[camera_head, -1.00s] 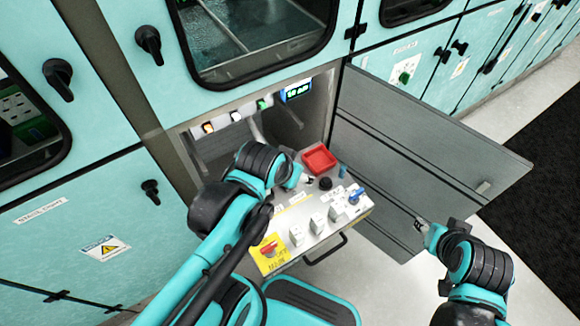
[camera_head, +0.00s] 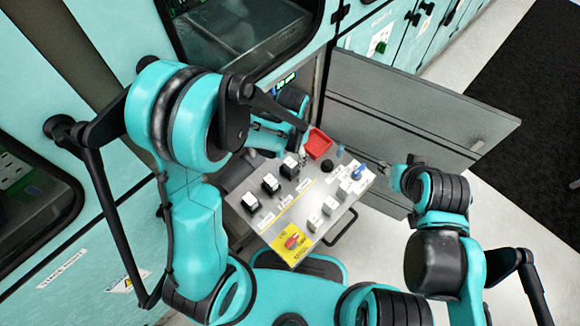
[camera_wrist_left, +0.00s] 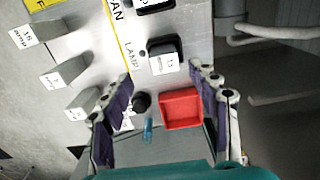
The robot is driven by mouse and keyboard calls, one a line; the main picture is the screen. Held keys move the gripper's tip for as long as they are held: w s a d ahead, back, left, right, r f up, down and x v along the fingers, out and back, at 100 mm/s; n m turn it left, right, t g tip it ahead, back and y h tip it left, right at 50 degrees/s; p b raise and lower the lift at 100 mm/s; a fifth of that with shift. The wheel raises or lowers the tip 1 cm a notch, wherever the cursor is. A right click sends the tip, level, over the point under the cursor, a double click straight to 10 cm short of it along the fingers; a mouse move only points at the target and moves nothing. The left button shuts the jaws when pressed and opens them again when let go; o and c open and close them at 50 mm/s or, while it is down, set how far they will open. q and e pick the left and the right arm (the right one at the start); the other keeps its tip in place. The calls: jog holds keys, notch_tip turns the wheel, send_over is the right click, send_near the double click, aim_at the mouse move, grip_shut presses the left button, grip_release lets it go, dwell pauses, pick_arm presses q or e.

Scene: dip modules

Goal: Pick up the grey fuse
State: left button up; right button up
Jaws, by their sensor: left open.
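Grey blocks with white labels (camera_head: 329,206) stand in a row on the tilted panel (camera_head: 262,222). In the left wrist view they show at the left, one of them near the left finger (camera_wrist_left: 72,66). I cannot tell which is the grey fuse. A second row holds black blocks with white labels (camera_head: 270,184); one shows ahead of my fingers (camera_wrist_left: 165,56). My left gripper (camera_wrist_left: 160,74) is open and empty over the panel's far end; in the head view its tip (camera_head: 303,148) is partly hidden by my arm. My right gripper (camera_head: 388,178) is beside the panel's right edge, its jaws unclear.
A red tray (camera_head: 319,143) sits at the panel's far end, between my fingers in the wrist view. Beside it are a black knob (camera_wrist_left: 141,102) and a small blue peg (camera_wrist_left: 148,130). A red switch on yellow (camera_head: 291,240) is at the near end. An open grey door (camera_head: 400,110) stands right.

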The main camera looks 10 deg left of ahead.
aim_at(290, 162)
pick_arm(q)
jog(key=f+b, duration=0.1)
jog(key=f, duration=0.3)
jog(key=f+b, duration=0.1)
jog(key=f, duration=0.1)
jog(key=shift+w+a+f+b, duration=0.15)
jog(key=shift+w+a+b, duration=0.1)
jog(key=shift+b, duration=0.1)
jog(key=c, duration=1.3)
